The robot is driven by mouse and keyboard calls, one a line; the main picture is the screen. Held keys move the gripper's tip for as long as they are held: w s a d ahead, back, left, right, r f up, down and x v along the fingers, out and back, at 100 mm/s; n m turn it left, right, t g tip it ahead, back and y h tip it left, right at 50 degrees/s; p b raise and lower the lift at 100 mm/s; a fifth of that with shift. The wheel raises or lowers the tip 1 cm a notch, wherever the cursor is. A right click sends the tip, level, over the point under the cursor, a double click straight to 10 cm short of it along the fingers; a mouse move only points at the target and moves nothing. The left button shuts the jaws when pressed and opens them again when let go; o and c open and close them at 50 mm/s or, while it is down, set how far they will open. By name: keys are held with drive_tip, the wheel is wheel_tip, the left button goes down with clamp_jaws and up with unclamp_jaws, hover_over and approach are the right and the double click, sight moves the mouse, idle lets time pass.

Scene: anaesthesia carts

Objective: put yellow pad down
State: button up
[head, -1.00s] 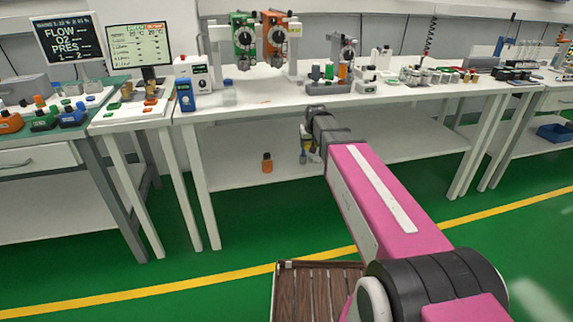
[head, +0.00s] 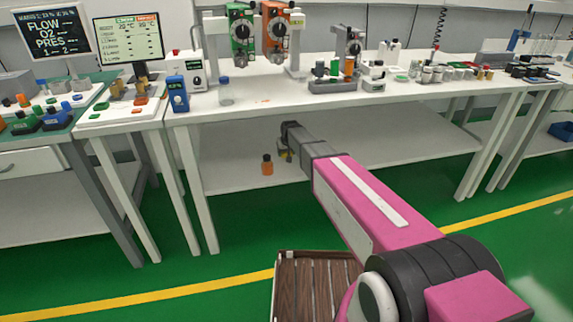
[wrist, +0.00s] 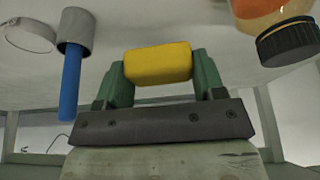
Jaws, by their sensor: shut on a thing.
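The yellow pad (wrist: 158,64) is held between the two green fingers of my gripper (wrist: 160,72) in the wrist view. In the head view my gripper (head: 284,151) is under the white table, in the space over the lower shelf, with a small bit of yellow showing at its end. Whether the pad touches the shelf cannot be told.
An orange bottle with a dark cap (head: 267,164) stands on the lower shelf (head: 232,178), left of my gripper. The wrist view shows a blue item with a grey end (wrist: 72,85) and a pale ring (wrist: 28,36). The tabletop (head: 270,97) is overhead.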

sight(286, 167)
drive_tip(key=shift+f, duration=3.5)
drive_tip(key=shift+f, duration=0.1)
drive_tip(key=o, duration=0.9)
drive_tip(key=shift+c, duration=0.2)
drive_tip(key=v, duration=1.2)
drive_tip(key=s+d+f+m+g, duration=0.1)
drive_tip(key=s+d+g, duration=0.1)
drive_tip(key=s+d, duration=0.9)
drive_tip(key=s+d+m+g+h, duration=0.1)
drive_tip(key=s+d+m+g, duration=0.1)
drive_tip(key=s+d, duration=0.9)
drive_tip(key=s, duration=0.7)
drive_tip(key=shift+f, duration=0.4)
drive_tip(key=shift+s+d, duration=0.1)
